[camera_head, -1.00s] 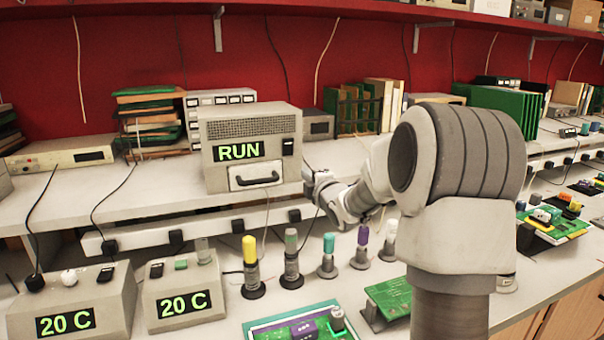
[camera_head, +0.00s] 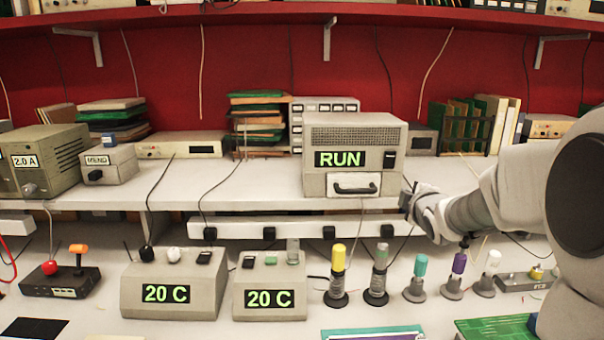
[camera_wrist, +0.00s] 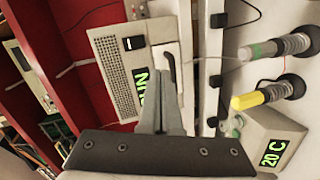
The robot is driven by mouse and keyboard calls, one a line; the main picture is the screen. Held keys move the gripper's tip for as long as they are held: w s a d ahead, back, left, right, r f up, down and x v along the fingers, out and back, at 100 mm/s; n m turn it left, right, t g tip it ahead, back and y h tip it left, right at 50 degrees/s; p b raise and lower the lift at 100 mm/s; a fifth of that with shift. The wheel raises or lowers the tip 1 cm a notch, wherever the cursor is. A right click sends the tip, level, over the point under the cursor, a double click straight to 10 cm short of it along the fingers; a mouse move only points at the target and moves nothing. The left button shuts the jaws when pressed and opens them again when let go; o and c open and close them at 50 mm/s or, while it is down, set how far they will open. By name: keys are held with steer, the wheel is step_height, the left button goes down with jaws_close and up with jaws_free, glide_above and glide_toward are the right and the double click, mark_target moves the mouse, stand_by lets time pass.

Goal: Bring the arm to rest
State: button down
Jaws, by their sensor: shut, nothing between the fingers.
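My arm reaches in from the right in the head view. My gripper (camera_head: 408,197) is at the right of the grey box with the green RUN display (camera_head: 352,133), in front of the shelf edge. In the wrist view my gripper (camera_wrist: 166,90) is shut and empty, its fingers together in front of the box (camera_wrist: 115,75). The box's drawer with a dark handle (camera_head: 355,188) looks shut. I cannot tell the gap between the fingers and the box.
Below the shelf stand two 20 C control boxes (camera_head: 172,284) (camera_head: 270,287) and several upright tools in round stands, one yellow-topped (camera_head: 338,258). A green circuit board (camera_head: 490,328) lies at the lower right. A 2.0 A unit (camera_head: 45,160) stands at the left.

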steer(key=s+a+f+m+g, duration=0.2)
steer(key=s+a+m+g, duration=0.1)
steer(key=s, duration=0.9)
steer(key=s+a+f+m+g+y, duration=0.1)
steer(key=s+a+m+g, duration=0.2)
steer(key=s, duration=0.9)
steer(key=s+a+f+m+g, duration=0.2)
steer(key=s+a+m, duration=0.3)
steer(key=s+m, duration=0.3)
steer(key=s+g, duration=0.1)
steer(key=s, duration=0.3)
steer(key=shift+a+f+m+g, duration=0.3)
steer(key=shift+a+f, duration=0.05)
steer(key=shift+a, duration=0.05)
steer(key=shift+s, duration=0.1)
